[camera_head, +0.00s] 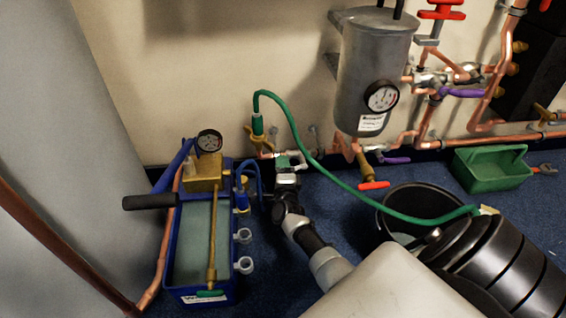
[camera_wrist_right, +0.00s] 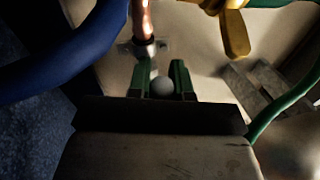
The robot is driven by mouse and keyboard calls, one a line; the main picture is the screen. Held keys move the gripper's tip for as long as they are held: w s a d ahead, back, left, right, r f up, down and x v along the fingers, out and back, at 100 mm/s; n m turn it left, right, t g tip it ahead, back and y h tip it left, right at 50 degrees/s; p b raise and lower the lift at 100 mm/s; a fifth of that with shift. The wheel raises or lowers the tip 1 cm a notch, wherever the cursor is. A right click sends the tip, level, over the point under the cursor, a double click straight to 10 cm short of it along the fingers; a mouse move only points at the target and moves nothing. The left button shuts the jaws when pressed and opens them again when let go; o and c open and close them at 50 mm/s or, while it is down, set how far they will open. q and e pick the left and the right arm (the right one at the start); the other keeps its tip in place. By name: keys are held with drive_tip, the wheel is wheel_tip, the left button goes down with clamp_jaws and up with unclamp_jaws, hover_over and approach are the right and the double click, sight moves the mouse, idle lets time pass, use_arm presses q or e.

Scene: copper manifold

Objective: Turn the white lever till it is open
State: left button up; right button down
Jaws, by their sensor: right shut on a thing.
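My right gripper (camera_head: 289,162) reaches to the wall pipe just right of the blue pump unit. In the right wrist view its green fingers (camera_wrist_right: 163,82) are closed on a small pale, rounded thing (camera_wrist_right: 163,87), which looks like the end of the white lever. The rest of the lever is hidden by the fingers and gripper body, so I cannot tell its angle. A copper pipe (camera_wrist_right: 143,20) ends in a fitting just beyond the fingers. My left gripper is not in view.
A yellow-handled valve (camera_wrist_right: 234,32) with a green hose (camera_head: 297,137) is close above the gripper. A blue hose (camera_wrist_right: 60,55) passes on the left. The blue pump unit (camera_head: 234,272) stands left, a black bucket (camera_head: 390,232) right, and a green tray (camera_head: 492,170) farther right.

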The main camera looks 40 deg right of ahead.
drive_tip(key=shift+a+f+n, duration=0.1)
drive_tip(key=shift+f+n, duration=0.25)
drive_tip(key=shift+n, duration=0.15)
drive_tip(key=c, duration=1)
unclamp_jaws()
drive_tip(key=shift+c, duration=0.2)
